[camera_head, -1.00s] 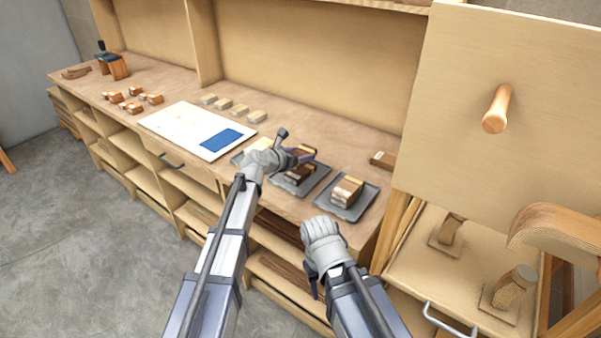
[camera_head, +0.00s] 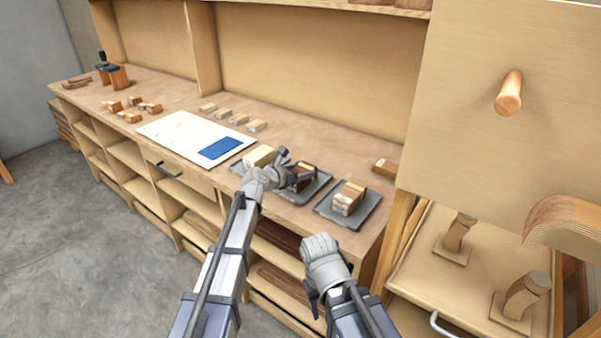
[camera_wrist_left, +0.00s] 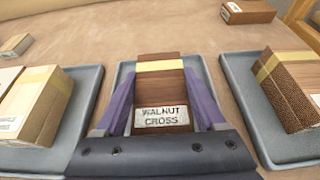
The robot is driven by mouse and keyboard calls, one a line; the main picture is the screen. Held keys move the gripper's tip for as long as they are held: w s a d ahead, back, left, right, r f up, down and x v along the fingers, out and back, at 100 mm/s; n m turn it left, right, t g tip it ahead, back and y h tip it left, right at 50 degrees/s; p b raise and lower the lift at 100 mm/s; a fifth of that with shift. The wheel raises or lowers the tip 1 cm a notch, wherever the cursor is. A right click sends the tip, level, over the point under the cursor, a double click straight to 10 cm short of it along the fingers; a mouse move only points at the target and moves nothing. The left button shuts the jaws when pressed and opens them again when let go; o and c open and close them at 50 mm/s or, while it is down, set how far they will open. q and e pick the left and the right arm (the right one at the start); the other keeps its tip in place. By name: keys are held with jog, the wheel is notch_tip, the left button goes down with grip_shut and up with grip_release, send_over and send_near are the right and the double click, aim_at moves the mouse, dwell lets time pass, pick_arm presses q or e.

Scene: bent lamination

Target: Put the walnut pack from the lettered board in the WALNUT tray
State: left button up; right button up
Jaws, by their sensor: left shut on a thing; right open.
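The walnut pack (camera_wrist_left: 160,85) is a dark brown block with a pale band and a label reading "WALNUT CROSS". My left gripper (camera_head: 292,168) is shut on it, with a purple finger on each side in the left wrist view (camera_wrist_left: 160,100). The pack is at the middle grey tray (camera_head: 318,187), whose rim shows around it in the wrist view (camera_wrist_left: 127,68); whether it touches the floor or another pack under it is hidden. The lettered board (camera_head: 180,130) is white with a blue patch, to the left. My right gripper (camera_head: 313,296) is open, low in front of the bench.
The left tray (camera_wrist_left: 88,85) holds a pale pack (camera_head: 258,157). The right tray (camera_head: 366,212) holds a brown, banded pack (camera_head: 348,198). A small brown block (camera_head: 384,167) lies behind. Small blocks (camera_head: 232,116) stand behind the board. A panel with a peg (camera_head: 509,93) rises at right.

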pick_arm(q)
jog(key=o, duration=1.4)
jog(key=shift+r+p, duration=0.25)
jog(key=shift+p, duration=0.1)
jog(key=p+v, duration=0.4)
jog(key=v, duration=0.6)
jog(key=shift+s+a, duration=0.15)
jog(key=shift+s, duration=0.1)
jog(key=shift+s+a+r, duration=0.15)
jog(key=shift+s+a, duration=0.25)
jog(key=shift+s, duration=0.15)
